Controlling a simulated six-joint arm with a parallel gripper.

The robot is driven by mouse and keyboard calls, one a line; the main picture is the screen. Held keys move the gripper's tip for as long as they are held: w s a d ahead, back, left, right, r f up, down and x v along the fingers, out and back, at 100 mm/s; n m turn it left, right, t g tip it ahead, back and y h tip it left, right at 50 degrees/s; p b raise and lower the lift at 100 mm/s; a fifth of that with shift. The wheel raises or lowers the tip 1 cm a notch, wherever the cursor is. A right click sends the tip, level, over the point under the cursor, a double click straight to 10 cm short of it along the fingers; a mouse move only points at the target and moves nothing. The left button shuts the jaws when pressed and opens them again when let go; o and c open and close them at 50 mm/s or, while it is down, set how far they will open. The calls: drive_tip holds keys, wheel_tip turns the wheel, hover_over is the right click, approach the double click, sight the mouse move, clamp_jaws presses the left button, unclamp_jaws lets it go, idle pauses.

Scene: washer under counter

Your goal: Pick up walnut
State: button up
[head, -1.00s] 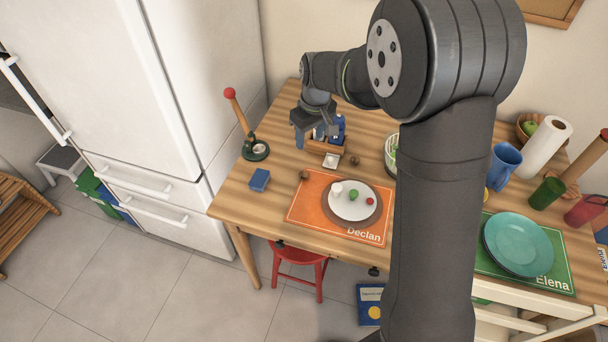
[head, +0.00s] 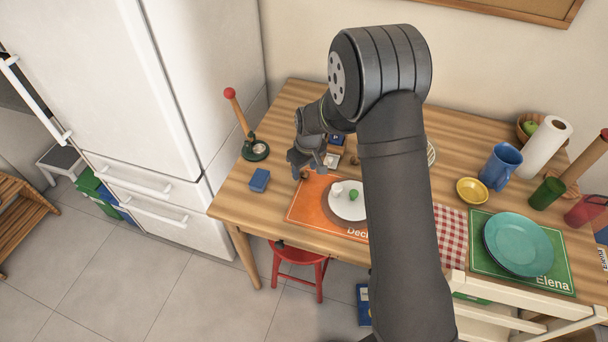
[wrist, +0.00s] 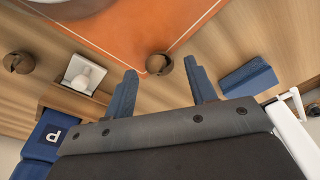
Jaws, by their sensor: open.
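A round brown walnut (wrist: 160,64) lies on the wooden table by the corner of the orange placemat (wrist: 125,50). In the head view the walnut (head: 304,176) shows small beside my gripper (head: 306,170), partly crowded by the fingers. In the wrist view my gripper (wrist: 163,72) is open, with its two blue fingers on either side of the walnut in the picture and a gap to each. Nothing is held. A second, similar round brown thing (wrist: 18,62) lies farther left in the wrist view.
A blue box (wrist: 248,77) is to the right. A white plate (head: 346,205) sits on the placemat. Bare table lies between.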

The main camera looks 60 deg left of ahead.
drive_tip(key=shift+a+f, duration=0.1)
drive_tip(key=shift+f, duration=0.6)
drive_tip(key=c, duration=1.1)
drive_tip(key=shift+o, duration=0.2)
